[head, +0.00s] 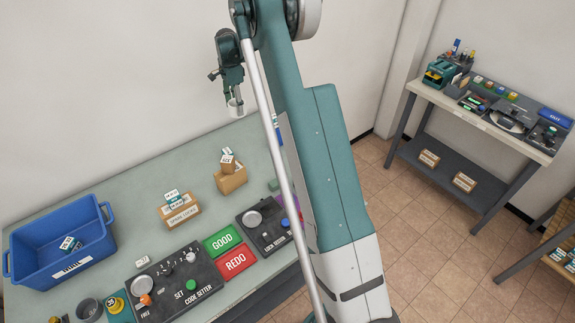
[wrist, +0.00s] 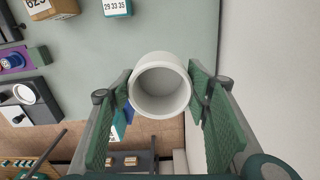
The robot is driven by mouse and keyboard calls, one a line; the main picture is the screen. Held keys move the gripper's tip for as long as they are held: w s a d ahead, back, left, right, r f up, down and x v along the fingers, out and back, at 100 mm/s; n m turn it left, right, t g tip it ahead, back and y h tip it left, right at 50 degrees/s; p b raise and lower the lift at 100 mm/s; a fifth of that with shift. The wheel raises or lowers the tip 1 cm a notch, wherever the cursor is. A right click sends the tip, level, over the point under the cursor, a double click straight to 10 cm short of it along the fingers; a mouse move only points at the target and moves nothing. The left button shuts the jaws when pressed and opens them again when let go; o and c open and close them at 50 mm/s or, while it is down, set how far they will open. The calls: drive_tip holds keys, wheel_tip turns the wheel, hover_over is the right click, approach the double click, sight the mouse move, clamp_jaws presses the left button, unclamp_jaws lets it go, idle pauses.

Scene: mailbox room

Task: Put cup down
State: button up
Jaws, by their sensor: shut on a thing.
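A white cup (wrist: 160,88) is held between the two green finger pads of my gripper (wrist: 162,92) in the wrist view, with its open mouth towards the camera. It looks empty inside. In the head view the cup (head: 235,107) hangs at the lower end of my gripper (head: 232,93), in front of the far right part of the grey-green table (head: 120,178). The gap between the cup and the table top is hard to judge. My arm hides the table's right end in the head view.
A blue bin (head: 50,247), small boxes with tags (head: 180,211) and (head: 231,179), a code setter panel (head: 172,279), and green GOOD (head: 222,241) and red REDO (head: 236,262) plates occupy the table. Its back strip is clear. A second table (head: 480,122) with machines stands at right.

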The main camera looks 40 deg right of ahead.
wheel_tip(320, 180, up, 4)
drive_tip(key=shift+r, duration=0.25)
drive_tip(key=s+d+m+b, duration=0.1)
drive_tip(key=s+d, duration=0.3)
drive_tip(key=s, duration=1)
drive_tip(key=s+d+b, duration=0.1)
drive_tip(key=s+d, duration=0.3)
drive_tip(key=s, duration=1)
wheel_tip(320, 180, down, 11)
drive_tip(key=shift+f, duration=0.1)
drive_tip(key=shift+f+b, duration=0.4)
drive_tip(key=shift+f, duration=2.7)
drive_tip(key=shift+w+f, duration=0.1)
drive_tip(key=shift+f, duration=1.75)
